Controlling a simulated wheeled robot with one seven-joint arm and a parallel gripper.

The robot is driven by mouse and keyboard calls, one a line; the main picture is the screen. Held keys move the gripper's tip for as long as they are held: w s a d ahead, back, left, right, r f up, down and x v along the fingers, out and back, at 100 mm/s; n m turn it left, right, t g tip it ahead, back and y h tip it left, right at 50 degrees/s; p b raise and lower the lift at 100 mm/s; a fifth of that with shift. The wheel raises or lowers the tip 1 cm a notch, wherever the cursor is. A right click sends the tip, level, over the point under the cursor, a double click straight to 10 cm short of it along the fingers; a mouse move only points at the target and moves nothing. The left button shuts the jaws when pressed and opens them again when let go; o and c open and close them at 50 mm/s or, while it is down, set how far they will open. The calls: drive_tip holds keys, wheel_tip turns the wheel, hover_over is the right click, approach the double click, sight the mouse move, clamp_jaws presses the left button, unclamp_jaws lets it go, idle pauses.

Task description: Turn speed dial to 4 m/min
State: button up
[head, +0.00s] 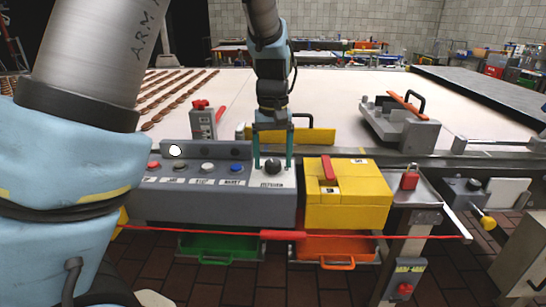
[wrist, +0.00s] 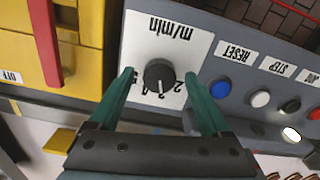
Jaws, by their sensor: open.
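The speed dial is a round black knob (head: 272,165) on the grey control panel (head: 215,203); it also shows in the wrist view (wrist: 159,75). Its white plate (wrist: 180,35) reads "m/min", upside down in the wrist view, with small numbers along the gripper-side edge. A pale pointer line on the knob points down in the wrist view, toward the numbers; the exact number is not clear. My gripper (head: 272,163) is open over the dial. Its two teal fingers (wrist: 159,76) stand on either side of the knob, with gaps between.
Several push buttons, including a blue one (wrist: 221,89), line the panel beside the dial. A yellow box with a red handle (head: 328,170) stands close on the other side. A red cord (head: 285,235) runs along the front, above green and orange bins.

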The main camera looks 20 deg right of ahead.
drive_tip(key=shift+c, duration=0.3)
clamp_jaws()
idle(0.4)
drive_tip(key=shift+m, duration=0.4)
drive_tip(key=m, duration=0.3)
drive_tip(key=shift+m, duration=2)
drive_tip(key=shift+w, duration=0.1)
drive_tip(key=shift+o, duration=0.3)
unclamp_jaws()
